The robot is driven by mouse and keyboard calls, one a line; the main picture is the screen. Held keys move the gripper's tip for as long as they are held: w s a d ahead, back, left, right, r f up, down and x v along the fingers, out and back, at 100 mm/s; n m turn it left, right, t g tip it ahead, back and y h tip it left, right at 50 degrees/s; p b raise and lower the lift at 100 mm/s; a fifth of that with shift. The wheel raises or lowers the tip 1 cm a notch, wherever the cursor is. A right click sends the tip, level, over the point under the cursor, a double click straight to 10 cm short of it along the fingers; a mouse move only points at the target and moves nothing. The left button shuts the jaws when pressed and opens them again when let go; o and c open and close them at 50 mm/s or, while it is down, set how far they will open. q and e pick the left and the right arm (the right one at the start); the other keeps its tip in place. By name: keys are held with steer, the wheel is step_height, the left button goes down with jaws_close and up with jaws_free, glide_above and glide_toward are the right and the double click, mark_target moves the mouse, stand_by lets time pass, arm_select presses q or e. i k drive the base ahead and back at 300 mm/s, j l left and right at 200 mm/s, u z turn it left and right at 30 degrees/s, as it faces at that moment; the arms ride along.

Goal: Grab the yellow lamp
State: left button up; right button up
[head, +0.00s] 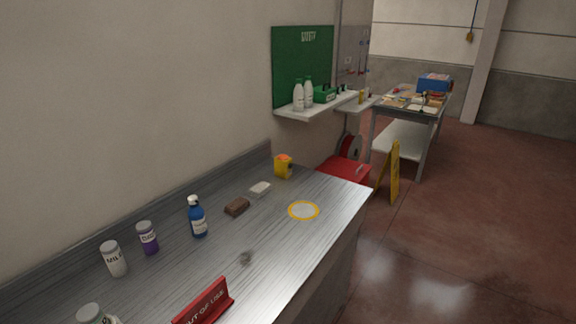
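A small yellow block-shaped object with a rounded orange top (283,167) stands upright at the far end of the metal counter, near the wall. It looks like the yellow lamp, but it is too small to be sure. Nothing touches it and its front side is in clear view. Neither of my grippers is in the head view.
The grey metal counter (262,262) also bears a white block (260,189), a brown block (237,207), a blue bottle (197,218), a yellow-rimmed disc (304,210), several jars and a red sign (205,304). A yellow floor sign (394,172) stands beyond. Open floor lies right.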

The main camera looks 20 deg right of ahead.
mark_target(281, 163)
steer(key=i+l, duration=0.15)
steer(key=l, duration=0.25)
steer(key=i+l, duration=0.15)
steer(key=l, duration=0.25)
steer(key=i+l, duration=0.15)
steer(key=l, duration=0.25)
steer(key=i+l, duration=0.15)
steer(key=l, duration=0.25)
steer(key=i+l, duration=0.15)
steer(key=l, duration=0.25)
steer(key=i+l, duration=0.15)
steer(key=l, duration=0.25)
steer(key=i+l+z, duration=0.1)
steer(key=l, duration=0.3)
steer(key=i+l, duration=0.25)
steer(key=l, duration=0.15)
